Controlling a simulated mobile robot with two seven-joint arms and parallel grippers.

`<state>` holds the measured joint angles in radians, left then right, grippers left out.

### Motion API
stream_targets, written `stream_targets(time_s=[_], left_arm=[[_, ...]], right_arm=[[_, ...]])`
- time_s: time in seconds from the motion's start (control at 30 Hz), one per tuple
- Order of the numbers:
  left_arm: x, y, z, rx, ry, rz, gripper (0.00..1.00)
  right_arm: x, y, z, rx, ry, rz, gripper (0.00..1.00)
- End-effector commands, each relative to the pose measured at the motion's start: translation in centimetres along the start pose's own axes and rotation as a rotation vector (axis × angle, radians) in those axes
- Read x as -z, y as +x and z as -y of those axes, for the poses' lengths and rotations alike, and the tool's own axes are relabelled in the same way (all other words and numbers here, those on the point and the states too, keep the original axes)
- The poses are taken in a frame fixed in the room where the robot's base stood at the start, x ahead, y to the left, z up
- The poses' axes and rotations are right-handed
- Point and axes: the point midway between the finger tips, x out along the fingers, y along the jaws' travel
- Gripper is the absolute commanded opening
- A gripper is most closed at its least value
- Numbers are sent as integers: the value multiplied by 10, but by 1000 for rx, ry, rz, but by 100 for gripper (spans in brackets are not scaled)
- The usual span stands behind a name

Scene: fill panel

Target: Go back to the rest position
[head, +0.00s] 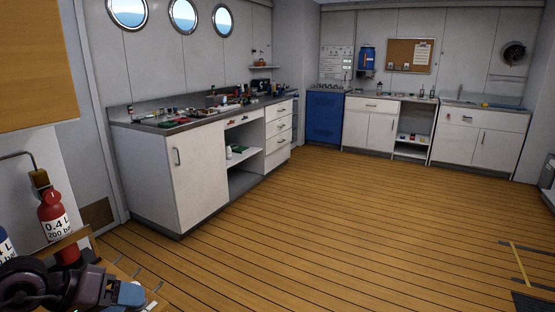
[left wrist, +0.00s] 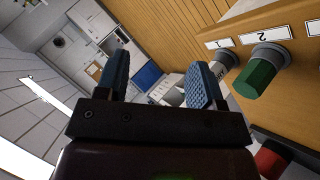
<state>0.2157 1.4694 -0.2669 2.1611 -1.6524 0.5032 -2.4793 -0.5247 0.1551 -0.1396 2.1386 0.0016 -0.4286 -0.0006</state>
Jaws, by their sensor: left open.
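My left gripper (head: 126,293) is at the lower left of the head view, its blue finger pads beside a wooden bench edge. The left wrist view shows its two blue ribbed fingers (left wrist: 160,82) spread apart with nothing between them. To the right of the fingers is a wooden panel (left wrist: 230,30) with labels 1 and 2. A green knob (left wrist: 258,78) is below label 2, and a grey fitting (left wrist: 222,64) is close beside the right finger. Whether they touch is unclear. My right gripper is in neither view.
A red bottle (head: 55,218) marked 0.4 L stands close behind my left arm, with a blue bottle (head: 5,245) at the left edge. A cluttered counter (head: 150,170) stands ahead; the wooden floor (head: 340,235) is clear.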

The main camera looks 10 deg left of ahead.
Motion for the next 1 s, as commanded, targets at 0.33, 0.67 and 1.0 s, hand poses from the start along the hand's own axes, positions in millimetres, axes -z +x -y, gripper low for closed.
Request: stream_targets(time_s=[0.33, 0.67, 1.0], left_arm=[[-36, 15, -47, -677, -1359, -126, 62], [-69, -4, 12, -1329, -2636, -251, 62], [-193, -10, 85, 1070, 1619, 324, 62]], right_arm=[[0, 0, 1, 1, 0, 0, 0], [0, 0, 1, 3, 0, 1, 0], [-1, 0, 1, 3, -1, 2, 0]])
